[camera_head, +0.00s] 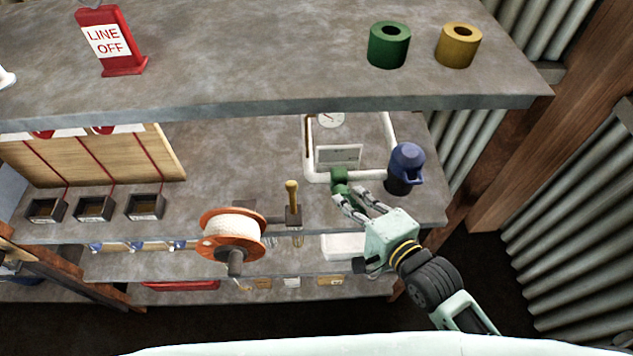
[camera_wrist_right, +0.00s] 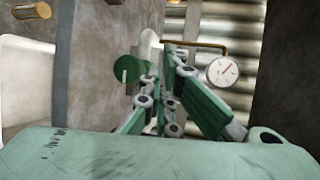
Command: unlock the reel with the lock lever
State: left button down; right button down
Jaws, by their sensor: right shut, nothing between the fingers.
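The reel (camera_head: 233,234) has orange-red flanges and pale line wound on it, and hangs at the front edge of the bench with a dark knob facing me. The lock lever (camera_head: 292,195) has a brass handle standing up from a dark block, just right of the reel. My right gripper (camera_head: 349,197) is to the right of the lever, apart from it, next to a green valve knob (camera_head: 339,179). The knob also shows in the right wrist view (camera_wrist_right: 126,68). The gripper is shut with nothing in it; whether it touches the knob is unclear. My left gripper is not in view.
White pipework with a gauge (camera_head: 331,120) stands behind the knob. A blue-topped flask (camera_head: 405,168) is close right of my gripper. An upper shelf (camera_head: 250,85) overhangs, carrying a red sign (camera_head: 110,40) and green and yellow cylinders. Dark boxes (camera_head: 94,208) sit at left.

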aim_at(293, 200)
jog(key=shift+w+a, duration=0.1)
jog(key=shift+w, duration=0.05)
jog(key=p+x, duration=0.1)
jog(key=x, duration=0.8)
jog(key=shift+r+p, duration=0.15)
jog(key=shift+p, duration=0.15)
jog(key=a, duration=0.1)
jog(key=s+a+p, duration=0.2)
jog(key=shift+r, duration=0.25)
jog(key=shift+s+a, duration=0.1)
jog(key=shift+s, duration=0.05)
jog(key=shift+f, duration=0.1)
jog(key=shift+s+b, duration=0.15)
jog(key=shift+b, duration=0.45)
